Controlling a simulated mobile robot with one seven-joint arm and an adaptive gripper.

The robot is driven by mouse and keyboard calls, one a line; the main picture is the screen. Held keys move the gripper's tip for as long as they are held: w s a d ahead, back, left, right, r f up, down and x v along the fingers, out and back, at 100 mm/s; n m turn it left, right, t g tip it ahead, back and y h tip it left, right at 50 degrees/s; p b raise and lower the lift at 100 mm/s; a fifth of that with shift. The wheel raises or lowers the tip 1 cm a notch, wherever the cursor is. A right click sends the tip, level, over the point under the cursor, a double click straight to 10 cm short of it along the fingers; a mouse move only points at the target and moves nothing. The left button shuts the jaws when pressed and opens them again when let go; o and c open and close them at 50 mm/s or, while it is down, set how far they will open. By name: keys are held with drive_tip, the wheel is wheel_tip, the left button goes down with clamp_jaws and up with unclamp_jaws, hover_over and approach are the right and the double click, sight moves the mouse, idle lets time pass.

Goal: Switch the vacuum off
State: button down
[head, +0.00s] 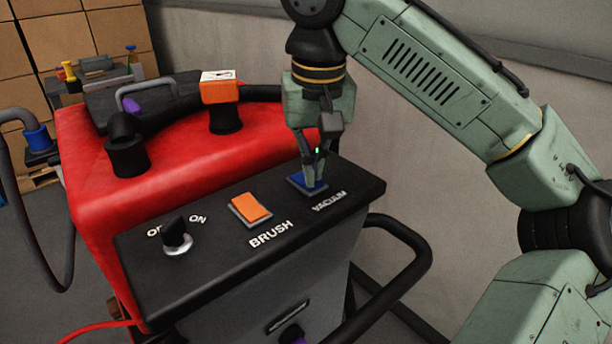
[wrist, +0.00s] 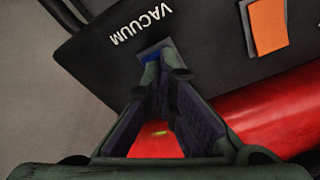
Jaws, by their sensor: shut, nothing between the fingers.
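The vacuum switch (head: 300,181) is a blue rocker in a grey frame on the black control panel, beside the white VACUUM label. It also shows in the wrist view (wrist: 151,56), partly hidden by my fingertips. My gripper (head: 314,180) is shut and empty, pointing down with its tips over the blue rocker. The tips look to be at or very near its surface; I cannot tell if they touch. A small green light (head: 318,150) shows by the fingers. Which way the rocker is tipped is hidden.
An orange BRUSH rocker (head: 251,207) and a black OFF/ON key knob (head: 176,236) sit left on the same panel (head: 215,270). The red machine body (head: 85,190) carries an orange-capped post (head: 221,95). A black handle bar (head: 415,262) curves out right of the panel.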

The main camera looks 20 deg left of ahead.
drive_tip(key=shift+f, duration=0.25)
wheel_tip(320, 180, up, 3)
drive_tip(key=p, duration=0.3)
drive_tip(key=shift+r+b, duration=0.35)
drive_tip(key=shift+r, duration=1.7)
